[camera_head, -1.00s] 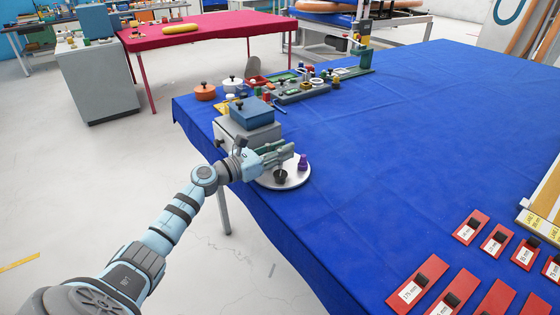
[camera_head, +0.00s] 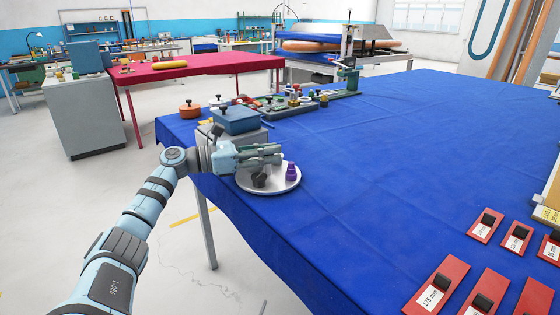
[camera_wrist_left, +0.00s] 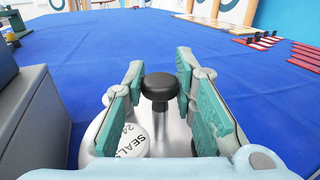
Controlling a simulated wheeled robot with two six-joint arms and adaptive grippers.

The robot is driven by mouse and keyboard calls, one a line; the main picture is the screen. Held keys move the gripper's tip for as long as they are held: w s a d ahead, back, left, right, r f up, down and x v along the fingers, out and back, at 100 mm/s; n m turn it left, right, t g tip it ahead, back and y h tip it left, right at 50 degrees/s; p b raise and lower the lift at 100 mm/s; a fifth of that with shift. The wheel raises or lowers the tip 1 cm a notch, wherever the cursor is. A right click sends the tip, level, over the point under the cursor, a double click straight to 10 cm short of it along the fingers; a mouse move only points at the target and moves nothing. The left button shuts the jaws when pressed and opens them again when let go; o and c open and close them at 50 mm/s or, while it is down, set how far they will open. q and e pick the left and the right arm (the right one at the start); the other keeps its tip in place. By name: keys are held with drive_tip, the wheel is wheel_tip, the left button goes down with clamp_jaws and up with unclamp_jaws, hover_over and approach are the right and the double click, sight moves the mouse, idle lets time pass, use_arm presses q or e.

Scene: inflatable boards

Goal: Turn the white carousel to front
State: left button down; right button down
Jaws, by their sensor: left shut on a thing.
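The white carousel (camera_head: 278,187) is a round pale disc on the near left edge of the blue table. A purple piece (camera_head: 291,172) stands at its right side and a dark piece (camera_head: 260,180) near its front. My left gripper (camera_head: 278,154) reaches over the disc from the left and hides its back part. In the left wrist view a black knob (camera_wrist_left: 160,87) on a metal post stands between my green-padded fingers, and my gripper is shut on it. My right gripper is not in view.
A grey box with a blue block (camera_head: 236,121) on top stands close behind my left wrist. An orange pot (camera_head: 190,109) and a tray of small parts (camera_head: 280,105) are farther back. Red cards (camera_head: 437,283) lie at the right front. The middle of the blue table (camera_head: 370,160) is clear.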

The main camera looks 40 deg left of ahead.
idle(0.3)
use_arm(q)
drive_tip(key=c, duration=1.3)
unclamp_jaws()
drive_tip(key=shift+a, duration=0.1)
drive_tip(key=shift+v, duration=5.9)
drive_tip(key=shift+a, duration=0.1)
